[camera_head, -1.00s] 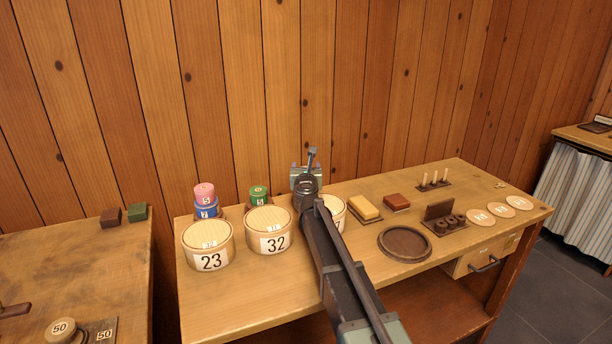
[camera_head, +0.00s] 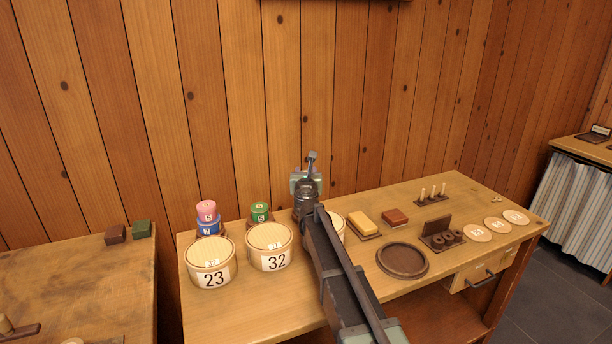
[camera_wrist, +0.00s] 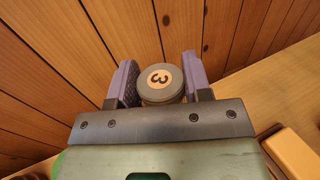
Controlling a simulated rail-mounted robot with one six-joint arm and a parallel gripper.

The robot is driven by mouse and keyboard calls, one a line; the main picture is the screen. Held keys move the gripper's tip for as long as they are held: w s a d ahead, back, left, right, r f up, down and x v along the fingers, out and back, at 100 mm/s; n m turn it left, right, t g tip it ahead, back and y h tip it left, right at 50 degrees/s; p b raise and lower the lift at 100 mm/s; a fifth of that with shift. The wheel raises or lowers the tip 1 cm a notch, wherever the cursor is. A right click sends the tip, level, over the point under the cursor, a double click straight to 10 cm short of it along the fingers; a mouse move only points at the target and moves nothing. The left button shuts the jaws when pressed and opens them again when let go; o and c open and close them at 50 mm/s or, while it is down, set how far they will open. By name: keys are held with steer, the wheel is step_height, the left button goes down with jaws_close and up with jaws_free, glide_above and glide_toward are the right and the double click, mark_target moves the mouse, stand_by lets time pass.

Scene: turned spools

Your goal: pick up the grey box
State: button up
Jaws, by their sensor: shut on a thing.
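The grey box (camera_wrist: 160,92) is a small round one with a pale label marked 3 on its lid. In the wrist view it sits between the two purple fingers of my gripper (camera_wrist: 159,76), which is shut on it. The box appears upright, lid toward the wrist camera. In the head view my gripper (camera_head: 307,182) is at the back of the table, in front of the plank wall, and my own arm hides the grey box there.
A yellow block (camera_head: 362,218) and round tray (camera_head: 403,260) lie right.

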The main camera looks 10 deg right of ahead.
step_height(320, 180, up, 16)
steer(key=p, duration=1.3)
steer(key=shift+p, duration=0.3)
steer(key=shift+f, duration=0.2)
